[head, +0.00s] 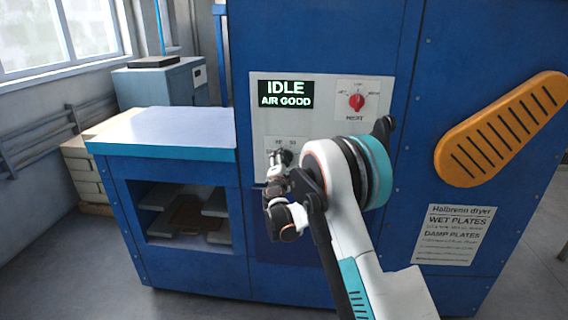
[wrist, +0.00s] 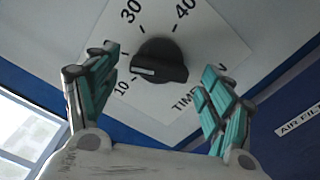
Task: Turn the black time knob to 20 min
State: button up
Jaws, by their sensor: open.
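The black time knob (wrist: 160,60) sits on a white dial plate (wrist: 215,40) in the wrist view. Its white pointer mark faces left and slightly down, a little above the direction of the 10. The 10, 30 and 40 show; the place between 10 and 30 is covered by my left finger. My gripper (wrist: 158,66) is open, one finger on each side of the knob, with visible gaps in the picture; contact is not seen. In the head view my gripper (head: 279,172) is in front of the lower panel and hides the knob.
The blue dryer's display (head: 286,94) reads IDLE, AIR GOOD. A red knob (head: 356,102) is to its right. A blue side table (head: 165,132) stands left.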

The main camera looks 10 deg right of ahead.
jog(key=v, duration=1.1)
